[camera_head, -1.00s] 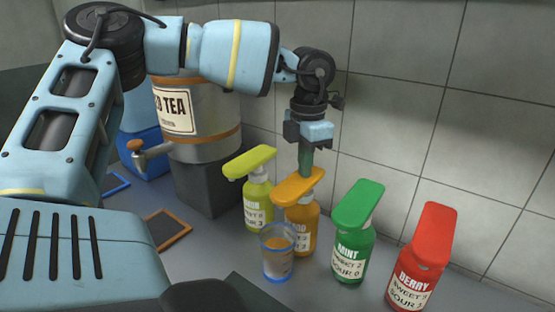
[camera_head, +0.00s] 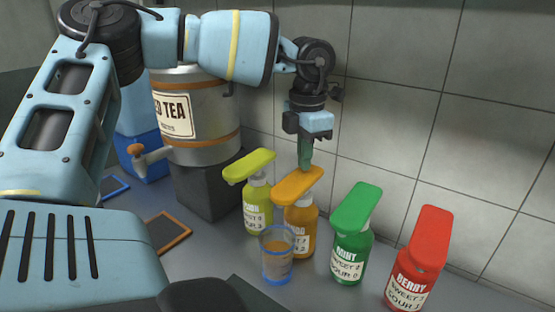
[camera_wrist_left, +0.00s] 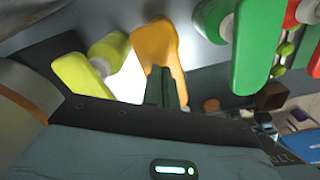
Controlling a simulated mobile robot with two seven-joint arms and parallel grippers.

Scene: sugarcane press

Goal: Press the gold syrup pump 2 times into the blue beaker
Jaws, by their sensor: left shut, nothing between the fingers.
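The gold syrup pump (camera_head: 299,186) is an orange-gold bottle with a flat lever top, standing between the yellow-green and green pumps. The blue beaker (camera_head: 277,262) is a clear cup with blue rims, in front of the gold pump under its spout end, with some brownish content visible. My left gripper (camera_head: 305,166) is shut and empty, pointing down, its tips at the top of the gold pump's head. In the left wrist view the closed fingers (camera_wrist_left: 162,92) overlap the gold pump head (camera_wrist_left: 157,45); exact contact is hard to tell. My right gripper is not in view.
A yellow-green pump (camera_head: 249,166) stands left of the gold one. A green mint pump (camera_head: 357,205) and a red berry pump (camera_head: 431,235) stand to the right. A tea dispenser (camera_head: 210,110) stands behind left. A tiled wall (camera_head: 420,120) closes the back.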

